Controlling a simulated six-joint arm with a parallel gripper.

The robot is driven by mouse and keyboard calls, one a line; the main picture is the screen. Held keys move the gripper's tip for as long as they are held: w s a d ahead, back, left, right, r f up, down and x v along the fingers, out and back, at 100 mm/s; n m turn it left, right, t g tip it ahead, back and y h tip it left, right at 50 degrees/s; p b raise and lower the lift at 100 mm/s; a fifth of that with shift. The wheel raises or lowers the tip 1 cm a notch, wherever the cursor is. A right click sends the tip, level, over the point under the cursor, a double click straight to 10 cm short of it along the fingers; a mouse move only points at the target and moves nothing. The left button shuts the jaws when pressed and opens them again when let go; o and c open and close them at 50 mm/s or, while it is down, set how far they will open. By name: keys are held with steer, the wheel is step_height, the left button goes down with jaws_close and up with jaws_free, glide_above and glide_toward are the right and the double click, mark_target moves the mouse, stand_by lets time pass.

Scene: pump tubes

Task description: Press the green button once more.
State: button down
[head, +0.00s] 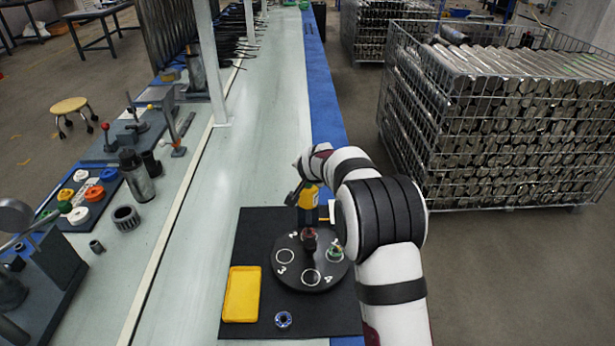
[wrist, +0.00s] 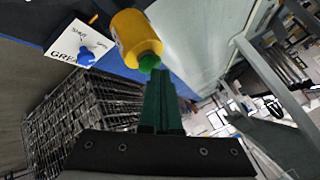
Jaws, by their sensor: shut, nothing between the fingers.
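My gripper (wrist: 158,76) is shut and empty; its dark green fingers point up in the wrist view. A yellow cylinder (wrist: 128,32) with a green end (wrist: 149,62) is just beyond the fingertips; I cannot tell whether they touch or whether this end is the button. A white panel (wrist: 66,41) with partly readable lettering, "GREA...", and a blue knob (wrist: 86,54) is at its left. In the head view the yellow cylinder (head: 309,199) stands beside my gripper (head: 292,198), behind the turntable. No other green button is clear.
A black turntable (head: 292,269) with numbered circles carries a dark red-topped part (head: 310,240) and a green-ringed part (head: 335,253). A yellow tray (head: 242,294) and a blue ring (head: 283,319) lie on the black mat (head: 240,329). Wire cages (head: 500,130) stand right.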

steer(key=shift+f, duration=0.1)
stand_by(0.3)
steer(key=shift+r, duration=0.5)
step_height(320, 180, up, 6)
steer(key=shift+r, duration=0.1)
stand_by(0.7)
